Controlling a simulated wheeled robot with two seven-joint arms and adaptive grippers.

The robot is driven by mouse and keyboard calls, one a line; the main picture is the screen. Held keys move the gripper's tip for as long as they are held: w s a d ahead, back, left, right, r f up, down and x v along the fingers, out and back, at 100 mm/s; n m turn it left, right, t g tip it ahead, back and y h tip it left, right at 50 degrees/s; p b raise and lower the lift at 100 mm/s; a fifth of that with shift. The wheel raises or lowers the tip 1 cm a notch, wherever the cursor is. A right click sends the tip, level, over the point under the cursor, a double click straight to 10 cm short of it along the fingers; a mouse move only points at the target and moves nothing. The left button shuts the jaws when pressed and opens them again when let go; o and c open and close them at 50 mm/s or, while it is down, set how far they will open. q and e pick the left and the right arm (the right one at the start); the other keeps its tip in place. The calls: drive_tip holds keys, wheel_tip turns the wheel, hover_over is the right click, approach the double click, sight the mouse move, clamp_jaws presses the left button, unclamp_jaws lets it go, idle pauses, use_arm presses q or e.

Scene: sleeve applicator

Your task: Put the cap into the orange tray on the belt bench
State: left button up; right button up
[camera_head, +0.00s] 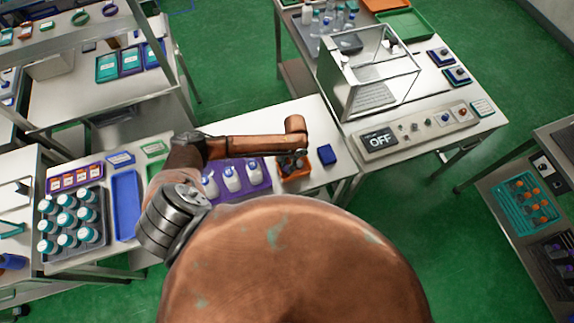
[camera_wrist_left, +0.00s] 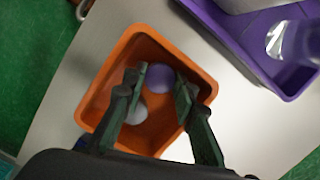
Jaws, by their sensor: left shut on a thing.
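The orange tray (camera_head: 297,174) sits on the belt bench, beside the purple tray of white bottles. It fills the middle of the left wrist view (camera_wrist_left: 108,78). My left gripper (camera_head: 291,161) is over the tray with its fingers pointing down into it. In the left wrist view its two dark fingers (camera_wrist_left: 160,88) are shut on a lilac cap (camera_wrist_left: 158,77). A pale grey round piece (camera_wrist_left: 134,110) shows inside the tray, partly behind a finger. I cannot tell whether the held cap touches the tray floor. My right gripper is not in view.
The purple tray (camera_wrist_left: 222,42) stands close beside the orange tray. A small blue block (camera_head: 327,155) lies to its right. A clear-walled machine (camera_head: 372,75) with an OFF display stands on the bench behind. A blue tray (camera_head: 126,205) and a rack of capped jars stand left.

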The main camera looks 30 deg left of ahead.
use_arm(q)
drive_tip(key=o, duration=0.7)
drive_tip(key=shift+c, duration=0.2)
wheel_tip(320, 180, up, 12)
drive_tip(key=w+b, duration=0.1)
drive_tip(key=shift+w+d, duration=0.3)
drive_tip(key=shift+w, duration=0.05)
